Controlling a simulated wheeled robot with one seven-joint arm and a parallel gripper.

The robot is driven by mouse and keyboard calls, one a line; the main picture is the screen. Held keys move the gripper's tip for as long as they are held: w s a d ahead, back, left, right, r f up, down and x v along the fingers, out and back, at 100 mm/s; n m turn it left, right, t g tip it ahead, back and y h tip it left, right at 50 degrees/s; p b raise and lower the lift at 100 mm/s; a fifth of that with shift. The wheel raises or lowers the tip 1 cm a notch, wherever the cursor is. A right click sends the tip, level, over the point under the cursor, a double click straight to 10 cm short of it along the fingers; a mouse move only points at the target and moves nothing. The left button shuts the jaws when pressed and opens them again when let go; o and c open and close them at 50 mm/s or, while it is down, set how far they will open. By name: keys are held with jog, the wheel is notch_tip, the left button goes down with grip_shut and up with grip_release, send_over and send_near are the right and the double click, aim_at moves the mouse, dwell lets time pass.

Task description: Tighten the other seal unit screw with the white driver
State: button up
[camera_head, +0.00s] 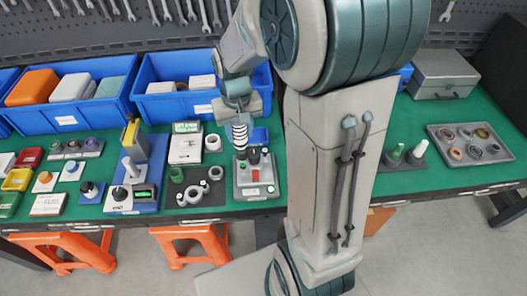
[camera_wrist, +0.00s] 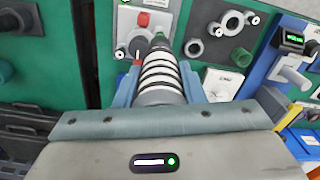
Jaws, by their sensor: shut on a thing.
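The white driver, with a white and dark ribbed handle, stands roughly upright in the head view (camera_head: 240,134) and points away from me in the wrist view (camera_wrist: 162,75). My gripper (camera_head: 238,104) is shut on it; in the wrist view its blue-grey fingers (camera_wrist: 160,88) lie on both sides of the handle. The seal unit, a grey plate with a red part, dark knobs and a small green light, lies under the driver in the head view (camera_head: 258,191) and beyond its tip in the wrist view (camera_wrist: 168,5). The screws are too small to tell, and I cannot tell whether the tip touches one.
Blue bins (camera_head: 68,122) stand along the back. A dark plate with rings (camera_head: 178,194) and a blue fixture (camera_head: 150,165) are left of the seal unit. A dark stand with green and white handles (camera_head: 400,166) and a ring tray (camera_head: 440,133) are at right.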

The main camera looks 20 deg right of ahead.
jog(key=w+d+r+p, duration=0.25)
jog(key=d+p, duration=0.25)
jog(key=d, duration=0.3)
jog(key=shift+s+f+b, duration=0.2)
jog(key=shift+f+b, duration=0.8)
jog(key=shift+f, duration=0.1)
jog(key=shift+s+f+b, duration=0.15)
jog(key=shift+f+b, duration=0.85)
jog(key=shift+f, duration=0.05)
jog(key=shift+f+b, duration=1.5)
jog(key=shift+b, duration=0.05)
dwell(3.5)
